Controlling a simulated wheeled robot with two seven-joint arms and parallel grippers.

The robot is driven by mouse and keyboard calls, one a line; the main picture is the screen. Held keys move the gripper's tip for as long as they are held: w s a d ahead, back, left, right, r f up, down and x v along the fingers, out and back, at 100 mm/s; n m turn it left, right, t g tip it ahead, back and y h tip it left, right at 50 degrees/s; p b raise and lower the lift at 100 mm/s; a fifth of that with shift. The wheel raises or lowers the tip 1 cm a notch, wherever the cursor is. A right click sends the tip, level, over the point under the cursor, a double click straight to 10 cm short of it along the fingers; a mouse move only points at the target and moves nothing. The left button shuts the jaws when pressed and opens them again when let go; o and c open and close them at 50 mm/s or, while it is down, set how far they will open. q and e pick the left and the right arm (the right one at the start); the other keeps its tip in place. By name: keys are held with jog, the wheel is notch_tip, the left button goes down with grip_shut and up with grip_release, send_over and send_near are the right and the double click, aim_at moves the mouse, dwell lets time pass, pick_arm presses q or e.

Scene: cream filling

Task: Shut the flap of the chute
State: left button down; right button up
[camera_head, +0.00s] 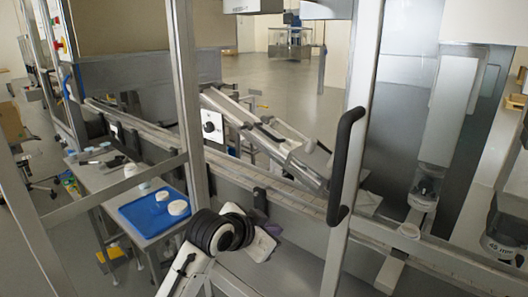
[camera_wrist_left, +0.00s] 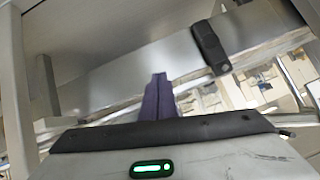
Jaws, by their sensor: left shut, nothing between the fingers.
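A slanted metal chute (camera_head: 265,140) runs down from the upper left to the conveyor in the middle of the head view. A grey plate (camera_head: 308,163) at its lower end may be the flap; I cannot tell whether it is open or shut. My left gripper (camera_head: 262,203) is in front of the conveyor's near side, below and left of the chute's lower end, and partly hidden by its wrist. In the left wrist view its dark purple fingers (camera_wrist_left: 158,97) are together and empty, in front of a metal side wall. My right gripper is not in view.
A metal frame post (camera_head: 190,100) and a post with a black handle (camera_head: 345,165) stand close on either side of my left arm. The conveyor rail (camera_head: 150,130) crosses behind. A blue tray (camera_head: 150,222) with white lids lies on a side table at the left. A black clamp (camera_wrist_left: 210,47) sits on the rail.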

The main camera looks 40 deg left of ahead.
pick_arm(q)
jog(key=a+r+t+p, duration=0.15)
jog(key=a+r, duration=0.25)
jog(key=r, duration=1.1)
jog(key=a+r+t, duration=0.2)
jog(key=a+r, duration=0.1)
jog(key=r, duration=1.1)
jog(key=p, duration=0.2)
send_near(263, 124)
jog(key=shift+w+d, duration=1.65)
jog(key=shift+d, duration=0.4)
jog(key=shift+f, duration=0.35)
